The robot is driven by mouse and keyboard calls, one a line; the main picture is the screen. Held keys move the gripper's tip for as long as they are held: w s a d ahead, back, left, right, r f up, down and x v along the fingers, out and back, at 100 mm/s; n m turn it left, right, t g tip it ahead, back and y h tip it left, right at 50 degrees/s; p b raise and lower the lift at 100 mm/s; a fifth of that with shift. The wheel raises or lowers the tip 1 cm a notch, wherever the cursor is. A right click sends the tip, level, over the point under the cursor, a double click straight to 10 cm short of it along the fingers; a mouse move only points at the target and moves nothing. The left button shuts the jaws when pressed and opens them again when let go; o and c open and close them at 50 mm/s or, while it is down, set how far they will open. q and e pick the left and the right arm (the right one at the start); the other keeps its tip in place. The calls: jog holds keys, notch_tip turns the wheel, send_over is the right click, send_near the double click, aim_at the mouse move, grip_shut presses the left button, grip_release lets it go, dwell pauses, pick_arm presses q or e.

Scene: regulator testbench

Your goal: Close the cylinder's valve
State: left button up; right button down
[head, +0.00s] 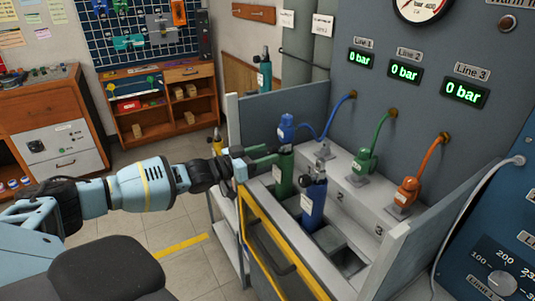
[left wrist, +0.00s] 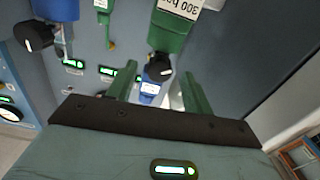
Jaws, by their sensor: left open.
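A green cylinder (head: 284,180) stands upright in the bench's first bay, with "300 bar" lettering on its body (left wrist: 178,30) in the left wrist view. Its black valve knob (left wrist: 160,66) shows there, just beyond and between the finger lines. A blue cylinder (head: 313,203) with a black knob (left wrist: 38,36) stands in the neighbouring bay. My left gripper (head: 279,153) reaches in from the left at the green cylinder's top. Its two green fingers (left wrist: 160,88) are apart, with nothing held; contact with the knob cannot be told. My right gripper is not in view.
Three displays (head: 405,72) read 0 bar. A third bay (head: 347,262) is empty.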

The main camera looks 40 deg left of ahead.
pick_arm(q)
jog(key=shift+w+d, duration=0.3)
jog(key=shift+w, duration=0.3)
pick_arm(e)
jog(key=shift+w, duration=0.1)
pick_arm(q)
jog(key=shift+c, duration=0.6)
jog(key=c, duration=0.9)
jog(key=shift+o, duration=0.2)
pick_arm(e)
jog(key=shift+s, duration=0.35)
